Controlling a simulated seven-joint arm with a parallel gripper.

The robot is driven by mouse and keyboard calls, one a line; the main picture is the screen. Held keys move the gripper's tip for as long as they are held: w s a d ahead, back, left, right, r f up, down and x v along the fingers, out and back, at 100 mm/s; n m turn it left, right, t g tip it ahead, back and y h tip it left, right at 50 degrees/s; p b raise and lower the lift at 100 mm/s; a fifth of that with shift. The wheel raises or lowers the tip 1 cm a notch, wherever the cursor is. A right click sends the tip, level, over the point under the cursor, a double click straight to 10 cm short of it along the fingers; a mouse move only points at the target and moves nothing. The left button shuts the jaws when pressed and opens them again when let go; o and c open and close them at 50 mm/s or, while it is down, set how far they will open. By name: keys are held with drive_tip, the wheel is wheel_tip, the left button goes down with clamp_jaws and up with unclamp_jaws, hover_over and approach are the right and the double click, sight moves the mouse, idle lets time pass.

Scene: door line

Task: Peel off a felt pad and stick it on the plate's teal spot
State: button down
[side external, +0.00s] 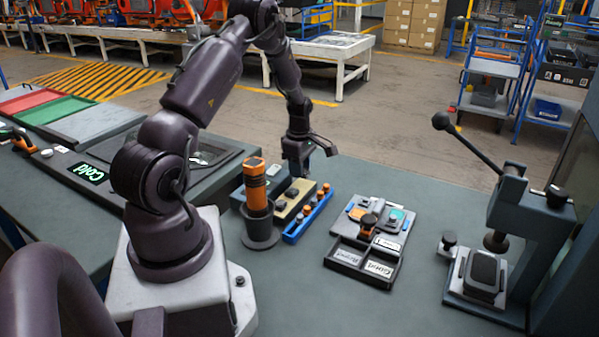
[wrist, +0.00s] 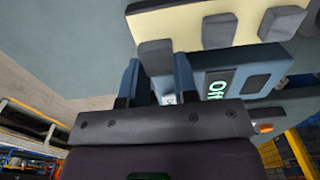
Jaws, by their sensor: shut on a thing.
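My gripper (side external: 297,172) is low over the cream backing strip (side external: 284,213), left of the middle of the table. In the wrist view its two blue fingers (wrist: 156,76) are shut on a dark grey felt pad (wrist: 155,55). The held pad overlaps the near edge of the cream strip (wrist: 180,22) in that view; I cannot tell if it still touches it. More grey pads (wrist: 220,31) sit on the strip. The grey plate (side external: 359,203) lies to the right, with the teal spot (side external: 397,213) on its right part. The spot looks bare.
A blue rack (side external: 308,223) with orange-topped pegs stands beside the strip. An orange and black tool (side external: 255,185) stands in a dark cup. A black-orange knob (side external: 369,225) is on the plate, with a labelled tray (side external: 347,258) in front. A lever press (side external: 510,215) stands right.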

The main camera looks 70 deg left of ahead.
drive_tip(key=shift+r, duration=1.85)
drive_tip(key=shift+s+d+f+m, duration=0.1)
drive_tip(key=shift+s+d+m, duration=0.05)
drive_tip(key=shift+m, duration=0.95)
drive_tip(key=shift+s+d+f+m, duration=0.1)
drive_tip(key=shift+s+d+m, duration=0.15)
drive_tip(key=shift+m, duration=0.55)
drive_tip(key=w+d+r+m, duration=0.2)
drive_tip(key=d+m, duration=0.5)
drive_tip(key=d, duration=0.4)
drive_tip(key=w+d+r+m, duration=0.2)
drive_tip(key=d+r+m, duration=0.3)
drive_tip(key=d+m, duration=0.3)
drive_tip(key=w+d+r+m, duration=0.2)
drive_tip(key=d+m, duration=0.6)
drive_tip(key=d, duration=0.5)
drive_tip(key=shift+w+d+r, duration=0.3)
drive_tip(key=shift+w+r, duration=0.1)
drive_tip(key=shift+r, duration=0.25)
